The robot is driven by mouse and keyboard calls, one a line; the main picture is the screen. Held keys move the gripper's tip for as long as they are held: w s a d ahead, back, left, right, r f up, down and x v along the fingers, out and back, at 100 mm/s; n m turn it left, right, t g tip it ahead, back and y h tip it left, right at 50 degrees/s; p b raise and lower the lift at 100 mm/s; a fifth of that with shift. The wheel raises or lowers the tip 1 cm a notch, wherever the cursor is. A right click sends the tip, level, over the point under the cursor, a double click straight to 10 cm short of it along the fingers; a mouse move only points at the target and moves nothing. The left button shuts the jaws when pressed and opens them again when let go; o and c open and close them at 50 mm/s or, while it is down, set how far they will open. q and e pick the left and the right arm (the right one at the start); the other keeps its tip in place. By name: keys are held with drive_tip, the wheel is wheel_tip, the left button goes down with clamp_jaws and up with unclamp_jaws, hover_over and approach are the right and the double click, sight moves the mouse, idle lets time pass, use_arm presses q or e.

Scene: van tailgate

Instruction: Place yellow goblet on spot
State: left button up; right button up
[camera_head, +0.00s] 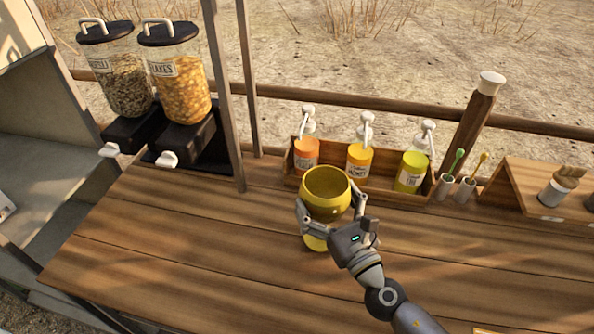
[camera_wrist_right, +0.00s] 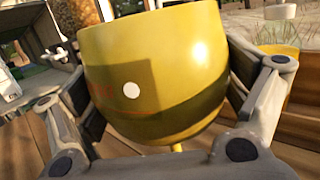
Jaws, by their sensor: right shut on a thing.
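The yellow goblet (camera_head: 327,195) is upright over the wooden counter in the head view, in front of the row of pump bottles. My right gripper (camera_head: 332,212) is shut on the goblet, with one finger on each side of its bowl. In the right wrist view the goblet's bowl (camera_wrist_right: 160,75) fills the middle between the two fingers, with a white dot on its side. The goblet's foot shows below the gripper, and I cannot tell whether it touches the counter. My left gripper is not in view.
A wooden tray (camera_head: 402,195) with orange, amber and yellow-green pump bottles stands behind the goblet. Two cereal dispensers (camera_head: 180,85) are at the back left. Small cups with spoons (camera_head: 455,185) and a wooden stand (camera_head: 535,185) are to the right. The counter's left and front (camera_head: 180,260) are clear.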

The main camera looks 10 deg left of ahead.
sight(313, 184)
drive_tip(key=x, duration=0.5)
drive_tip(key=f+x, duration=0.1)
drive_tip(key=x, duration=0.1)
drive_tip(key=shift+w+a+f, duration=0.1)
drive_tip(key=shift+w+a, duration=0.2)
drive_tip(key=shift+w, duration=0.1)
use_arm(q)
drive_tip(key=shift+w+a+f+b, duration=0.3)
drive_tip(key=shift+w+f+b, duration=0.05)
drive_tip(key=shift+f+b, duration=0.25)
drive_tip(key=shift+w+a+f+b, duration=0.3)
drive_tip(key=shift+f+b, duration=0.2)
drive_tip(key=shift+b, duration=0.1)
use_arm(e)
drive_tip(key=w+a, duration=0.1)
drive_tip(key=w, duration=0.1)
drive_tip(key=w+a+f, duration=0.1)
drive_tip(key=w+a, duration=0.1)
drive_tip(key=shift+f, duration=0.2)
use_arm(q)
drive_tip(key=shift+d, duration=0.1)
use_arm(e)
drive_tip(key=shift+s, duration=0.1)
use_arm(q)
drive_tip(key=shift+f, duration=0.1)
